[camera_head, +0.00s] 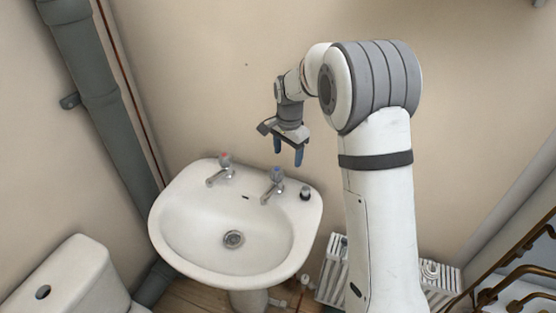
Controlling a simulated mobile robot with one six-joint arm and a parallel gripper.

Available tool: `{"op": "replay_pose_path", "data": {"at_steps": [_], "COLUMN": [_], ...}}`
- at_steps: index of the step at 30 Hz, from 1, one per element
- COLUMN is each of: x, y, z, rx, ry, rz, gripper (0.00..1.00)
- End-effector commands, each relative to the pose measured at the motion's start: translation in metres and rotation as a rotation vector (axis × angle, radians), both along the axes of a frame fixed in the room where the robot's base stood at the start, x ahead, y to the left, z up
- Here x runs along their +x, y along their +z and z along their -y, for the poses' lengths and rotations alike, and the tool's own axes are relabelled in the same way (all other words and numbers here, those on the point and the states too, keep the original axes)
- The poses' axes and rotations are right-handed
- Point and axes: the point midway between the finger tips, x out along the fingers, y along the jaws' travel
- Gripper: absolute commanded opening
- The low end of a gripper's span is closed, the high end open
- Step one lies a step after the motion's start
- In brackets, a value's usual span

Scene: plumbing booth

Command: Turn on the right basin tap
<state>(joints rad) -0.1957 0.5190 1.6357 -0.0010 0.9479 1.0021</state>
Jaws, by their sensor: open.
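The white basin (180,243) stands against the beige wall and has two taps. The right basin tap (274,184) has a chrome spout and a blue-marked handle top. The left tap (222,170) has a red mark on top. My gripper (288,156) hangs with its blue fingertips pointing down, above and slightly right of the right tap in the picture. It is open and empty, apart from the tap. No water shows from either spout. The drain (233,239) is uncovered.
A small dark-topped item (305,193) stands on the basin's right rim. A grey pipe (100,95) runs down the wall at left. A toilet cistern (65,280) is at lower left. A white radiator (333,268) and copper pipes (500,285) are at lower right.

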Motion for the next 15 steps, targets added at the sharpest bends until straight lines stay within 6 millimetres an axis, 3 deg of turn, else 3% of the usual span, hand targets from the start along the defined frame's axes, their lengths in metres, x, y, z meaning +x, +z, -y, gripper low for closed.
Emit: {"op": "replay_pose_path", "data": {"at_steps": [3, 6, 15], "x": [0.025, 0.037, 0.045], "y": [-0.02, -0.034, -0.063], "z": [-0.018, -0.027, -0.034], "rx": [-0.001, -0.003, -0.005], "ry": [-0.084, -0.135, -0.174], "rz": [-0.024, -0.034, -0.043], "gripper": [0.65, 0.65, 0.65]}}
